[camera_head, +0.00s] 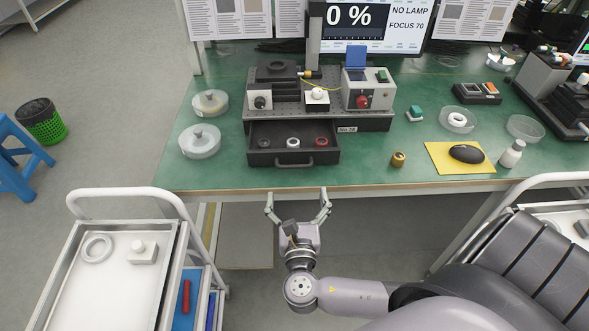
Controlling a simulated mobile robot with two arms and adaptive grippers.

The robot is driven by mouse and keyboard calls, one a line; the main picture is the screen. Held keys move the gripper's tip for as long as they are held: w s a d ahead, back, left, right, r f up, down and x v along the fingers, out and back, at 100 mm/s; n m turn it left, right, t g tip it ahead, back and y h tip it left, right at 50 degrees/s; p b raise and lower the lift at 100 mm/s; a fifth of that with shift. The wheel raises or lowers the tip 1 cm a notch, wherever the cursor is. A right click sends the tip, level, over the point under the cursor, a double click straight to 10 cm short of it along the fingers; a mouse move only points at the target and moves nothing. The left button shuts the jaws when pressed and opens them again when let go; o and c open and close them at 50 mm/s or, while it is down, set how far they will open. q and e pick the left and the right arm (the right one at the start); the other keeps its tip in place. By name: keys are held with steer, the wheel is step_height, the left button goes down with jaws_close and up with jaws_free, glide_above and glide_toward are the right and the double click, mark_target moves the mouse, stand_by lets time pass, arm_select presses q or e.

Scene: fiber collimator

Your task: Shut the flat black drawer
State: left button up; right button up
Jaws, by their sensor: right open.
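The flat black drawer (265,158) is pulled out toward me from under the bench instrument (318,98) on the green table. Its front has a small handle (294,163). Inside lie a dark round part (263,142), a white ring (292,142) and a red ring (321,141). My right gripper (297,200) is open and empty, at the table's front edge, in front of the drawer handle and apart from it. My left gripper is not in view.
Clear dishes (200,141) stand left of the drawer. A brass cylinder (398,159) and a black mouse (466,153) on a yellow pad lie to the right. A white cart (110,270) is at the lower left. The table strip before the drawer is clear.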

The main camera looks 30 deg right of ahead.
mark_target(295, 180)
steer(key=x, duration=0.8)
steer(key=shift+w+d, duration=0.15)
steer(key=shift+w, duration=0.2)
steer(key=shift+c, duration=0.5)
